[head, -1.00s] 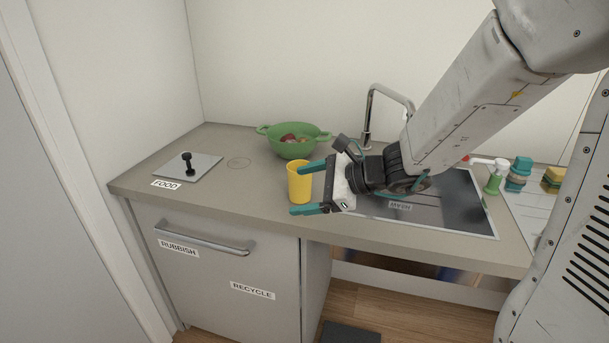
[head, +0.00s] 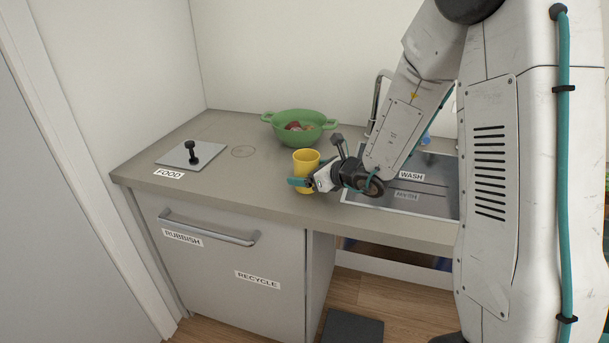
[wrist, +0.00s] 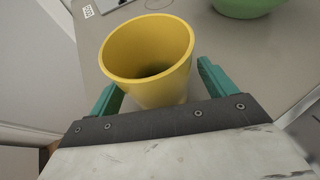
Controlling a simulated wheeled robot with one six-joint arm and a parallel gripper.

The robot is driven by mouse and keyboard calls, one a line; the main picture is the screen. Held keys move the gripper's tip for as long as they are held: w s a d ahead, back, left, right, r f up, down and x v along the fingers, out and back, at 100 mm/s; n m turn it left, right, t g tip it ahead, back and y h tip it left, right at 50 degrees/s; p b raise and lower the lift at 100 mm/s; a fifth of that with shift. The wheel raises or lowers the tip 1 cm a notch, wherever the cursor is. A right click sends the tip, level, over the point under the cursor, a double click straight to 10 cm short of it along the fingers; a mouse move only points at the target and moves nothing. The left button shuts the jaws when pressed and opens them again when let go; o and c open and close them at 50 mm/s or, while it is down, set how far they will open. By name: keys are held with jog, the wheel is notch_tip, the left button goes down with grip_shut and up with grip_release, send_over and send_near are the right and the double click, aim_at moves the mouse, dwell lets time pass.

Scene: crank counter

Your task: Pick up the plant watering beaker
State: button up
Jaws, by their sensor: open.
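A yellow beaker (head: 306,160) stands upright on the grey counter, left of the sink. Its open top and dark inside show in the wrist view (wrist: 148,50). My gripper (head: 305,184) is open, with teal fingers. In the wrist view its fingers (wrist: 158,88) lie on either side of the beaker's lower part, with the beaker between them. I cannot tell whether either finger touches it. In the head view the gripper hides part of the beaker's lower side.
A green colander (head: 298,128) with food in it stands behind the beaker. A FOOD lid plate (head: 191,154) with a black knob is at the left. The sink (head: 425,188) lies to the right under my arm. The counter's front edge is close by.

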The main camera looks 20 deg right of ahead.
jog(key=shift+w+a, duration=0.1)
jog(key=shift+c, duration=0.3)
jog(key=c, duration=1.2)
jog(key=shift+o, duration=0.2)
jog(key=shift+r, duration=0.15)
